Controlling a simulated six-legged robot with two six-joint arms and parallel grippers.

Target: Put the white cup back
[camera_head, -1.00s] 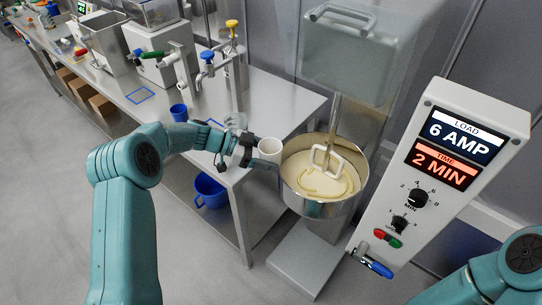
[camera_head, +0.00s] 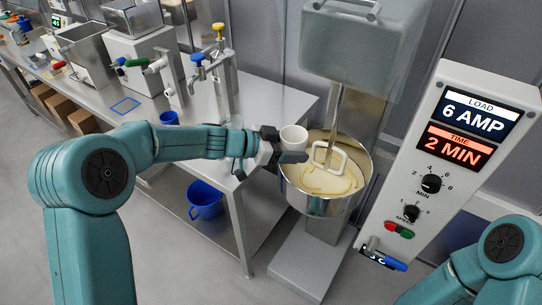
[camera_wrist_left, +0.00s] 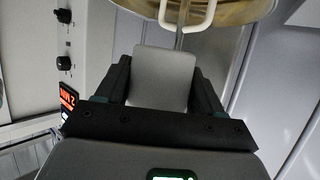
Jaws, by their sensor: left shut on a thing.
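The white cup (camera_head: 294,137) is held by my left gripper (camera_head: 284,147), whose fingers are shut on it. In the head view the cup is at the left rim of the steel mixer bowl (camera_head: 338,207), above or beside the rim; the exact gap cannot be told. In the left wrist view the cup (camera_wrist_left: 163,78) fills the space between the two dark fingers (camera_wrist_left: 163,92). Blue outlined squares lie on the steel table; one (camera_head: 126,105) shows bare, and my left arm covers the area of the other. My right gripper is out of view.
The steel table (camera_head: 262,97) holds a blue cup (camera_head: 169,118) and taps with blue and yellow handles (camera_head: 219,30). A mixer hook (camera_head: 328,156) stands in the dough. A control panel (camera_head: 455,150) stands at right. A blue bucket (camera_head: 206,198) is under the table.

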